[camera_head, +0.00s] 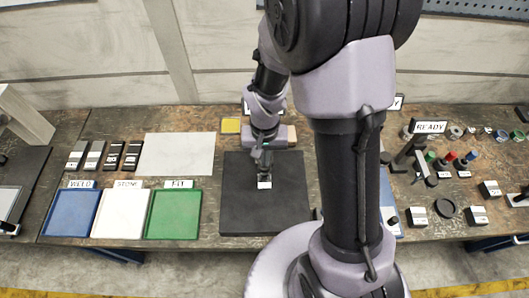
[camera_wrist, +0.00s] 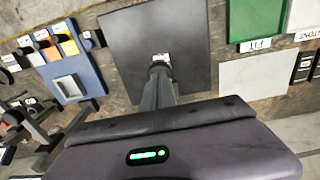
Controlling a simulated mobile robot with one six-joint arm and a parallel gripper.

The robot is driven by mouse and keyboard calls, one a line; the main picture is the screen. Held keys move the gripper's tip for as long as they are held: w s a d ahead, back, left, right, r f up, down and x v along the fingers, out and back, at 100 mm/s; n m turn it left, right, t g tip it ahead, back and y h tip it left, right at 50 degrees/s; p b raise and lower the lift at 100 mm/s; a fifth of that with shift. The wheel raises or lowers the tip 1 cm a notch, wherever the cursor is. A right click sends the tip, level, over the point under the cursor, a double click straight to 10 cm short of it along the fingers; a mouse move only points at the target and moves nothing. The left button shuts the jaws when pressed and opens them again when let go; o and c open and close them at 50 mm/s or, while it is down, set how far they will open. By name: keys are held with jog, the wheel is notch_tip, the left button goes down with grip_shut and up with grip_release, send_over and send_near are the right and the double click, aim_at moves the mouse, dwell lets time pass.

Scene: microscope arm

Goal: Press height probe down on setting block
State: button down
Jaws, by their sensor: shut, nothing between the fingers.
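My gripper (camera_head: 265,165) points down over the middle of a dark square mat (camera_head: 285,215). Its narrow fingers are shut with nothing between them; they also show in the wrist view (camera_wrist: 158,90). A small whitish block (camera_head: 264,184) stands on the mat just in front of the fingertips. It also shows in the wrist view (camera_wrist: 162,58), and I take it for the setting block. A dark round piece (camera_wrist: 158,69) lies between block and fingertips, possibly the height probe. My fingers partly hide it, and I cannot tell whether they touch it.
Blue (camera_head: 70,212), white (camera_head: 122,213) and green (camera_head: 174,213) trays lie left of the mat, with a pale plate (camera_head: 176,154) behind. A dark stand (camera_head: 410,155) and several small labelled parts are on the right. The mat around the block is clear.

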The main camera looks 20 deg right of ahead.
aim_at(265, 169)
jog(key=shift+f+b, duration=2.6)
jog(key=shift+f, duration=0.35)
jog(key=shift+s+r, duration=0.1)
notch_tip(265, 169, up, 8)
jog(key=p, duration=0.6)
jog(key=shift+f, duration=0.2)
notch_tip(265, 169, up, 18)
jog(key=p, duration=0.2)
jog(key=shift+f+p, duration=0.25)
jog(key=shift+p, duration=0.1)
